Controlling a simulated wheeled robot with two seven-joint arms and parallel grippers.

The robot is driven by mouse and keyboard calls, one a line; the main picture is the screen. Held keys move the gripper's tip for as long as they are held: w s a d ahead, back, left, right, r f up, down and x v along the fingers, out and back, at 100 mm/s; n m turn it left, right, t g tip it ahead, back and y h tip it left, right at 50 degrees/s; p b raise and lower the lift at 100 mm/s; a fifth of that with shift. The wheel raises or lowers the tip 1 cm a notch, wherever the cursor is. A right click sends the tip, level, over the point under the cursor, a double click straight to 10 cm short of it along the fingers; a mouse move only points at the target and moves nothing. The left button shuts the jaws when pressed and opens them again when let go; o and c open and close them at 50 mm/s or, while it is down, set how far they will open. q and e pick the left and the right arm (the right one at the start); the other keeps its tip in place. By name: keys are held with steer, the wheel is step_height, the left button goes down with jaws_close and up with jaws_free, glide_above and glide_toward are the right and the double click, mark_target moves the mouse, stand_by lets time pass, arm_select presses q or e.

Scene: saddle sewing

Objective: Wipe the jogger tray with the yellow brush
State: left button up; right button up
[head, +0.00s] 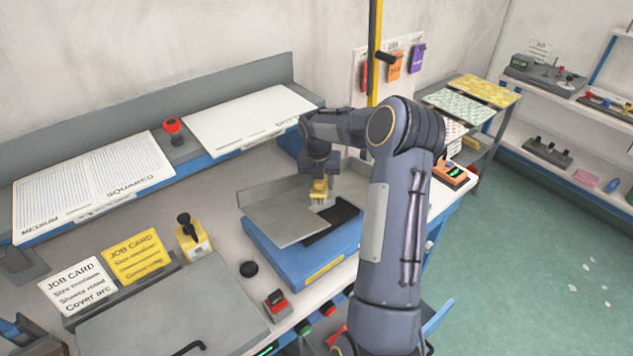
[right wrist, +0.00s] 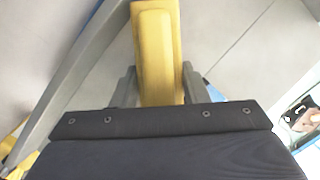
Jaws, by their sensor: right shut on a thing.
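The jogger tray (head: 290,222) is a grey metal plate with a raised back wall on a blue base (head: 300,262), in the middle of the bench in the head view. My right gripper (head: 319,183) is over the right part of the tray, shut on the yellow brush (head: 319,190). The brush's pale lower end is at or just above the tray surface; I cannot tell if it touches. In the right wrist view the yellow brush (right wrist: 157,50) stands out between the fingers (right wrist: 155,88), with grey tray surface beyond. My left gripper is not in view.
A black pad (head: 333,222) lies at the tray's right. Paper stacks (head: 250,118) lie on the back shelf.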

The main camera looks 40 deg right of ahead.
mark_target(308, 196)
steer(key=shift+s+d+f, duration=0.15)
steer(key=shift+d, duration=0.55)
steer(key=shift+s+d+f, duration=0.1)
steer(key=shift+s+d, duration=0.05)
steer(key=shift+d, duration=0.55)
steer(key=shift+d+r, duration=0.1)
steer(key=shift+d, duration=0.05)
steer(key=shift+w+a+r, duration=0.15)
steer(key=shift+w+a, duration=0.05)
steer(key=shift+a, duration=1.1)
steer(key=shift+w+a+r, duration=0.1)
steer(key=shift+w+a, duration=0.1)
steer(key=shift+a, duration=1.1)
steer(key=shift+w+a+r, duration=0.15)
steer(key=shift+w+a, duration=0.05)
steer(key=shift+a, duration=1.1)
steer(key=shift+w+a+r, duration=0.15)
steer(key=shift+a+r, duration=0.05)
steer(key=shift+a, duration=0.75)
steer(key=shift+w+a+r, duration=0.2)
steer(key=shift+a+r, duration=0.05)
steer(key=shift+a, duration=0.7)
steer(key=shift+w+a+r, duration=0.15)
steer(key=shift+a+r, duration=0.05)
steer(key=shift+a, duration=0.75)
step_height(308, 196, up, 6)
steer(key=w+d, duration=0.1)
steer(key=shift+w+d, duration=0.1)
steer(key=shift+w, duration=0.05)
